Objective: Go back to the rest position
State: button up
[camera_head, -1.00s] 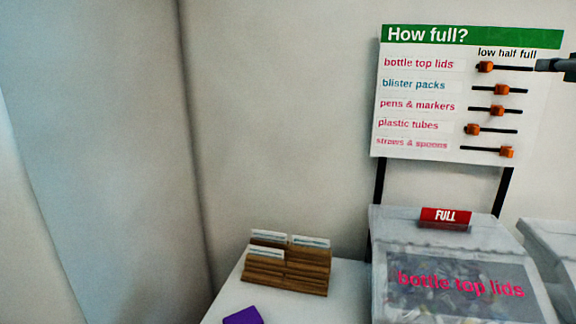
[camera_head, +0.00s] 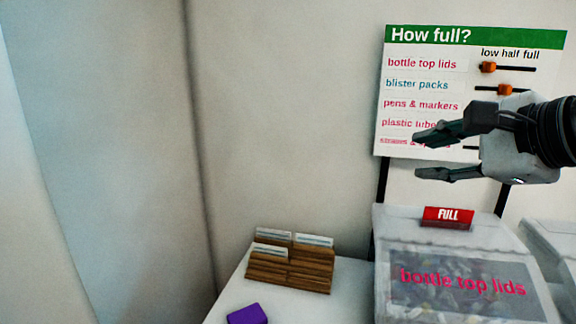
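My gripper (camera_head: 418,157) is in front of the lower part of the "How full?" board (camera_head: 430,64), pointing left. Its two dark fingers are apart with nothing between them. It hides the sliders of the lower rows and part of the row labels. The orange slider (camera_head: 488,67) of the bottle top lids row sits toward the left, low end of its bar. The orange slider (camera_head: 505,90) of the blister packs row is near the middle of its bar.
Below my gripper stands a clear "bottle top lids" bin (camera_head: 405,312) with a red FULL sign (camera_head: 447,217) on top. Another bin (camera_head: 555,250) is at the right edge. A wooden card holder (camera_head: 290,275) and a purple block (camera_head: 247,315) are on the white table (camera_head: 345,295). The left is open.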

jog(key=s+a+f+n+g, duration=0.5)
jog(key=s+f+n, duration=0.4)
jog(key=f+n, duration=0.1)
jog(key=s+d+f+n+g+h, duration=0.3)
jog(key=s+f+n+h, duration=0.1)
jog(key=s+f+n, duration=0.2)
jog(key=shift+s+d+f+n, duration=0.35)
jog(key=shift+s+n, duration=0.5)
jog(key=shift+n, duration=0.35)
jog(key=shift+r, duration=0.1)
